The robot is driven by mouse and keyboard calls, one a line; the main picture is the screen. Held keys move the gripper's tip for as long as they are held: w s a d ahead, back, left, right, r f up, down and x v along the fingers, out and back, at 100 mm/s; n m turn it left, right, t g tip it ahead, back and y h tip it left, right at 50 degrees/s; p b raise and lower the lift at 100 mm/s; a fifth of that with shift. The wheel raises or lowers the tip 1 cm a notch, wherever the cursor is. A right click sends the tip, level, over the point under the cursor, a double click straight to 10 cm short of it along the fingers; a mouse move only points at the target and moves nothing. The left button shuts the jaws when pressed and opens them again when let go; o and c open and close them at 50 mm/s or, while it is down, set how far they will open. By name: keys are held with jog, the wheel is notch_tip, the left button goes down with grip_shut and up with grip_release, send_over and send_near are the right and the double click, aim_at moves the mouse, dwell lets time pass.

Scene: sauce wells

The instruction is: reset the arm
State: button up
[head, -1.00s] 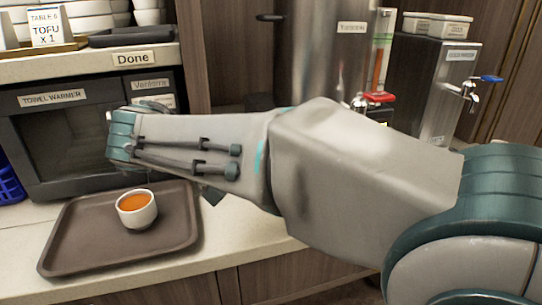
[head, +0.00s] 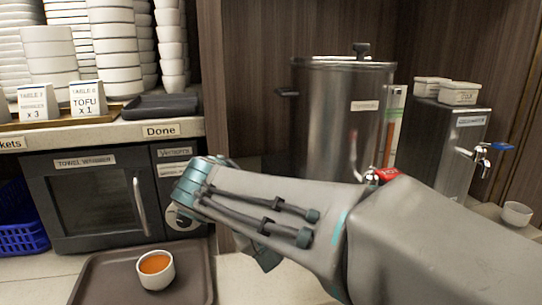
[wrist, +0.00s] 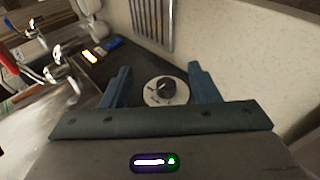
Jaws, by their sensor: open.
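My arm reaches from the lower right of the head view toward the front of the towel warmer (head: 92,200). My gripper (wrist: 158,72) shows in the wrist view with two blue fingers spread apart and nothing between them in its grasp. A dark knob on a pale round dial (wrist: 165,90) appears between the fingers, beyond them; I cannot tell the distance. In the head view the fingers are mostly hidden by my own wrist. A pale round dial also shows on the warmer's right panel (head: 183,218), beside my wrist.
A brown tray (head: 92,285) on the counter holds a white cup of orange sauce (head: 155,270) below my arm. A steel urn (head: 335,120) and a dispenser with a tap (head: 455,145) stand behind my arm. Stacked bowls (head: 110,45) and a black tray (head: 160,107) sit on the shelf.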

jog(key=s+d+m+g+y+p, duration=0.2)
jog(key=s+d+m+y+p, duration=0.3)
jog(key=s+d+y+p, duration=0.2)
jog(key=shift+s+d+y+p, duration=0.4)
jog(key=shift+s+d+p, duration=1)
jog(key=shift+d+p, duration=1.2)
jog(key=shift+a+r+p, duration=0.1)
jog(key=shift+a+p, duration=0.2)
jog(key=shift+a, duration=0.1)
